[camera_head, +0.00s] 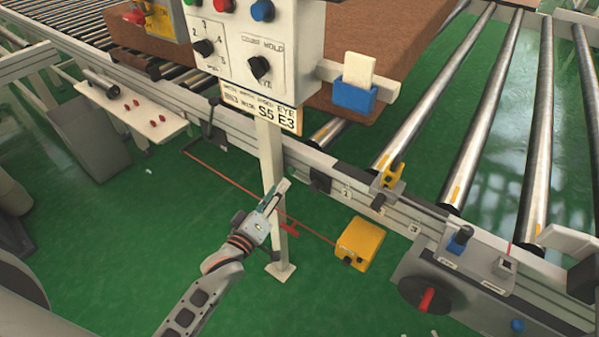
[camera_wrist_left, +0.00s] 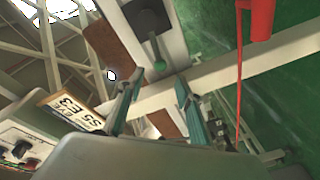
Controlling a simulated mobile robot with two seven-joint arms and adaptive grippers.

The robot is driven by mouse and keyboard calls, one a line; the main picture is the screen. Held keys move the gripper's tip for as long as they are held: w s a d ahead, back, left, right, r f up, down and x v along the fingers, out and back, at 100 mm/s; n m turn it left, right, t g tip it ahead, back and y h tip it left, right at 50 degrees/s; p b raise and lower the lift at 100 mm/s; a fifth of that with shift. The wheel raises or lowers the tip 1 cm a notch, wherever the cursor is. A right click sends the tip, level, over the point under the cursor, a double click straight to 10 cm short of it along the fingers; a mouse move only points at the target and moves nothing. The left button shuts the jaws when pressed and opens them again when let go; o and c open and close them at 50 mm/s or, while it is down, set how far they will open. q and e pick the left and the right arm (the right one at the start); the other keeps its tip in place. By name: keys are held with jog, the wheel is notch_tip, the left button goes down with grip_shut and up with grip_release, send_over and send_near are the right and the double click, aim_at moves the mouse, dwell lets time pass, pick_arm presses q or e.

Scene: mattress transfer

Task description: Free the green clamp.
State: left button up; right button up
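My left gripper (camera_head: 277,194) is beside the white post (camera_head: 270,155) under the control box. In the left wrist view its two fingers (camera_wrist_left: 159,84) are apart, and the gap between them looks empty. Beyond the fingertips, a black lever (camera_wrist_left: 147,22) with a small green tip (camera_wrist_left: 159,65) sits on a pale rail. It may be the green clamp, but I cannot be sure. In the head view no clearly green clamp shows; a dark block (camera_head: 319,181) sits on the rail just right of the post. My right gripper is not in view.
A red cord with a red handle (camera_head: 289,229) runs past the post to a yellow box (camera_head: 360,243). A yellow clamp (camera_head: 390,177) is on the rail. The control box (camera_head: 262,45) hangs above.

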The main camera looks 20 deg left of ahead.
aim_at(289, 173)
pick_arm(q)
jog(key=w+d+b, duration=0.1)
jog(key=w, duration=0.6)
jog(key=shift+w+d, duration=0.1)
jog(key=shift+c, duration=0.4)
grip_shut()
